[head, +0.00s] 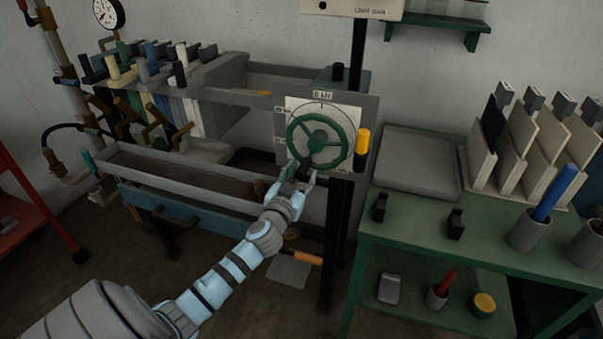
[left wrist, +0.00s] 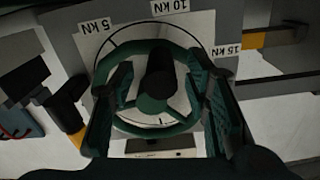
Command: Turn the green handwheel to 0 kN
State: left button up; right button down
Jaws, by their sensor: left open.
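The green handwheel (head: 316,140) is mounted upright on a pale dial plate, its rim round a dark hub. In the head view the label above it (head: 322,94) seems to read 0 kN. In the left wrist view the handwheel (left wrist: 150,104) fills the middle, with labels 5 kN (left wrist: 93,26), 10 kN (left wrist: 170,6) and 15 kN (left wrist: 228,50) around it. My left gripper (head: 302,176) is open at the wheel's lower front; its fingers (left wrist: 160,82) lie on either side of the hub. Contact with the rim and the pointer reading cannot be told. My right gripper is not in view.
A green bench (head: 420,235) with a grey tray (head: 420,163), upright panels and cups is to the right. A long grey trough (head: 180,180) and a lever bank (head: 150,75) are to the left.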

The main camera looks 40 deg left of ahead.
pick_arm(q)
jog(key=shift+w+a, duration=0.1)
jog(key=shift+w, duration=0.1)
grip_shut()
dwell(0.4)
